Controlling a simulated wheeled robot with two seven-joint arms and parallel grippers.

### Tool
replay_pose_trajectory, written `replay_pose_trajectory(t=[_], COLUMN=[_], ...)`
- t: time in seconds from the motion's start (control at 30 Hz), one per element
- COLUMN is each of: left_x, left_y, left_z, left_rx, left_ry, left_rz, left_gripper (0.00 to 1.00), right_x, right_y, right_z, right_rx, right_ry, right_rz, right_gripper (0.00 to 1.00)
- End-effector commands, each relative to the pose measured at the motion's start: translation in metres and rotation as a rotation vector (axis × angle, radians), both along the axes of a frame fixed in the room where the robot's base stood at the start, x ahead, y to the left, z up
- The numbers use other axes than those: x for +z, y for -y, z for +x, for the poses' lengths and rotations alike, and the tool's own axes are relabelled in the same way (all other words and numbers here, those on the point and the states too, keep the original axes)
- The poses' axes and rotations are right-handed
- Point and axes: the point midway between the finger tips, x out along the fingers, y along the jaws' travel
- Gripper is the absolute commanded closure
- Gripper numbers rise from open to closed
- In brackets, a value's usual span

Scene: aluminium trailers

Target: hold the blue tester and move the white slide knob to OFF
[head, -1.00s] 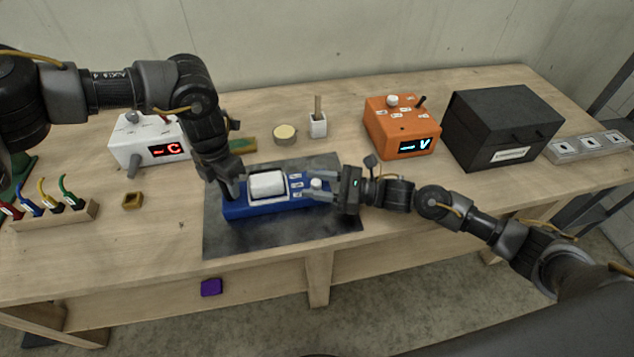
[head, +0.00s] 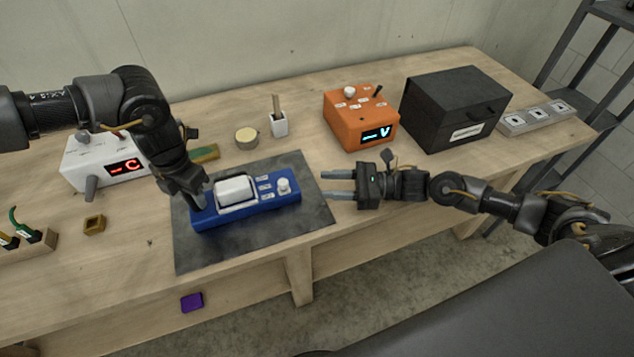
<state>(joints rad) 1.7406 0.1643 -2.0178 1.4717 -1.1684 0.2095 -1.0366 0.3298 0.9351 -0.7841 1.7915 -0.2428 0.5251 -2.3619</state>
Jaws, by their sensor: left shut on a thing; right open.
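The blue tester (head: 262,205) lies on a dark grey mat (head: 208,255) on the wooden bench. It has a white block-shaped part on top, small white labels and a white slide knob (head: 284,186) near its right end. The knob sits beside the label furthest forward or the middle one; I cannot tell exactly, and the label text is too small to read. My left gripper (head: 196,199) is shut on the tester's left end. My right gripper (head: 338,186) is open and empty, to the right of the tester and apart from the knob, its fingers pointing left.
An orange meter (head: 350,128) and a black box (head: 447,122) stand behind my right gripper. A white device (head: 84,163) is at the left. A round tin (head: 246,138) and a white cup (head: 279,125) stand behind the mat.

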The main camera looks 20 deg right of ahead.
Motion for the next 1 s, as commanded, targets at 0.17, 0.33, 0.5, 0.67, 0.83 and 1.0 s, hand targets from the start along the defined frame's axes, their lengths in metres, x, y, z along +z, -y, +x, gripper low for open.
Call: replay_pose_trajectory(t=[0.17, 0.33, 0.5, 0.67, 0.83, 1.0], left_x=[-0.0001, -0.0001, -0.0001, -0.0001, 0.0, 0.0084], left_y=[0.0005, 0.0005, 0.0005, 0.0002, 0.0, 0.0003], left_z=[-0.0005, -0.0005, -0.0005, -0.0004, -0.0003, 0.0004], left_rx=[-0.002, -0.002, -0.002, -0.001, 0.0, 0.0], left_ry=[-0.001, -0.001, -0.001, -0.001, -0.001, 0.001], left_rz=[0.0, -0.001, -0.001, -0.001, -0.001, -0.001], left_gripper=[1.0, 1.0, 0.59, 0.44, 0.44, 0.44], right_x=[0.0005, 0.0005, 0.0004, 0.0004, 0.0004, 0.0005], right_y=[0.004, 0.0037, 0.0035, 0.0033, 0.0032, 0.0032], right_z=[-0.0015, -0.0014, -0.0013, -0.0012, -0.0012, -0.0012], right_rx=[0.0, 0.0, 0.001, 0.001, 0.001, 0.001], right_ry=[0.001, 0.001, 0.001, 0.001, 0.0, 0.001], right_rz=[0.001, 0.001, 0.0, 0.0, 0.0, 0.0], right_gripper=[0.57, 0.57, 0.57, 0.57, 0.57, 0.57])
